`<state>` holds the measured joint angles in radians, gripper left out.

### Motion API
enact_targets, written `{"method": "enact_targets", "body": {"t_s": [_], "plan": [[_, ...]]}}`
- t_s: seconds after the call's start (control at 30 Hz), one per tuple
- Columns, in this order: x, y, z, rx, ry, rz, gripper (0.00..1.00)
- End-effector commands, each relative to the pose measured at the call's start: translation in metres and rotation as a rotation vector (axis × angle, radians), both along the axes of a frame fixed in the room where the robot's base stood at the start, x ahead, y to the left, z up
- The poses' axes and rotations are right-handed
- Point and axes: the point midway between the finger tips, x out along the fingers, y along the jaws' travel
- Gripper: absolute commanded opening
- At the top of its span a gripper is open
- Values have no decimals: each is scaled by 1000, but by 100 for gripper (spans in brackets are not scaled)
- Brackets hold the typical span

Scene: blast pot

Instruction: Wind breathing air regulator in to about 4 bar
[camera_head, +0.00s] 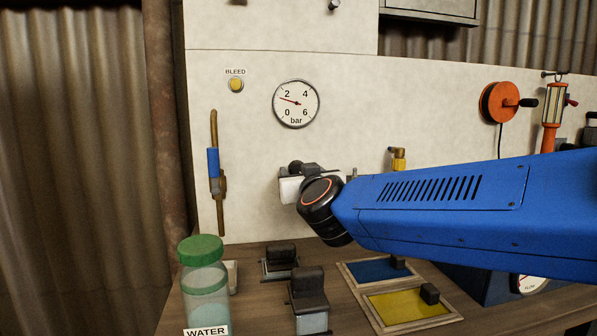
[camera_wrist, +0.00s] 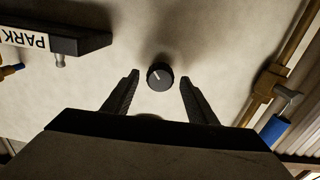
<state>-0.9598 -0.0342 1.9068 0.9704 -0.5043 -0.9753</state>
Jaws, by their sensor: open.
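The round black regulator knob (camera_wrist: 160,76) with a pale pointer line is on the pale panel in the wrist view. My gripper (camera_wrist: 159,82) is open, with one finger on each side of the knob and a visible gap to it on both sides. How far the tips reach along its depth is unclear. In the head view my gripper (camera_head: 308,169) is at the panel below the gauge, and my wrist largely hides the knob area. The bar gauge (camera_head: 296,104) is marked 0 to 6; its needle points left and slightly up, between 0 and 2, nearer 2.
A yellow BLEED button (camera_head: 236,84) and a pipe valve with a blue handle (camera_head: 213,163) are left of the gauge. A PARK-labelled dark block (camera_wrist: 80,42) projects beside the knob. A green-lidded WATER jar (camera_head: 205,283) and pedals (camera_head: 309,290) stand on the bench below.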

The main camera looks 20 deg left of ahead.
Motion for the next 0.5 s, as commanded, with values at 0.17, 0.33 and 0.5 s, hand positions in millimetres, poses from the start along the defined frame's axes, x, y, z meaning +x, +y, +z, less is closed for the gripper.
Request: {"method": "enact_targets", "body": {"t_s": [0.17, 0.33, 0.5], "plan": [[13, 8, 0, 0, 1, 0, 52], [17, 11, -1, -1, 1, 0, 52], [17, 11, 0, -1, 1, 0, 52]]}}
